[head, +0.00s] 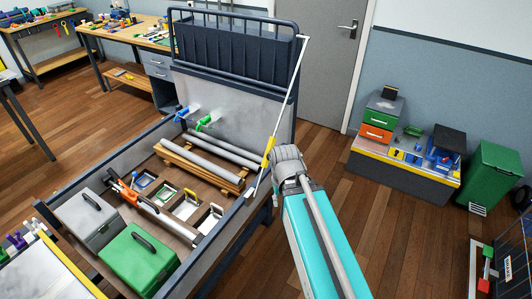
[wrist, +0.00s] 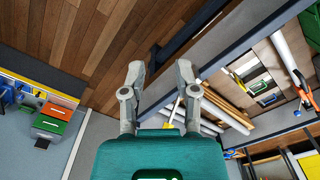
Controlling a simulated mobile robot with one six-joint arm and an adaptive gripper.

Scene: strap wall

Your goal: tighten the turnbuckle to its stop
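The turnbuckle looks to be the yellow piece (head: 268,150) on a thin pale strap (head: 290,90). The strap slants from the top corner of the dark rack down to the side rail of the workbench. In the wrist view, a small yellow and white part (wrist: 178,104) shows just inside the right finger; I cannot tell for sure that it is the turnbuckle. My gripper (wrist: 160,70) is open, its two fingers wide apart, with nothing held between them. In the head view, my grey wrist is right beside the yellow piece and the fingertips are hidden.
The workbench tray holds grey pipes (head: 215,147) on a wooden rack, a green case (head: 138,258) and a grey case (head: 92,222). The dark slatted rack (head: 235,45) stands behind. A low cabinet with drawers (head: 405,170) and a green bin (head: 493,173) are at right. Wooden floor between is clear.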

